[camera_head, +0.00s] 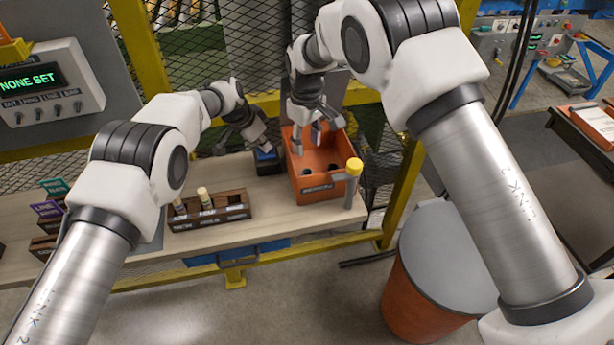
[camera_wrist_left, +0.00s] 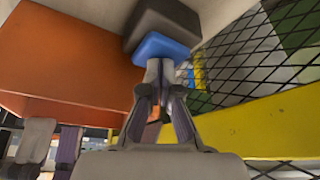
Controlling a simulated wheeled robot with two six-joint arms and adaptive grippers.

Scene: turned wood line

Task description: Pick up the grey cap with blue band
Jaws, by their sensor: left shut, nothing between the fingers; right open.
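A dark grey piece with a blue part (camera_head: 265,158) sits on the bench against the left side of the orange bin (camera_head: 322,191). It also shows in the left wrist view, where its blue part (camera_wrist_left: 160,47) is at the fingertips; I cannot tell whether it is the cap. My left gripper (camera_head: 259,141) is shut and empty, its tips at or just short of this piece. My right gripper (camera_head: 318,126) is open over the bin. A small bluish thing (camera_head: 316,130) shows by its fingers. Small dark round pieces (camera_head: 305,168) lie in the bin.
A dark wooden rack (camera_head: 236,211) with pale turned pieces stands left on the bench. A grey post with a yellow top (camera_head: 353,172) stands at the bin's right front corner. Yellow frame and mesh (camera_head: 165,65) close off the back. An orange drum (camera_head: 408,292) stands right.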

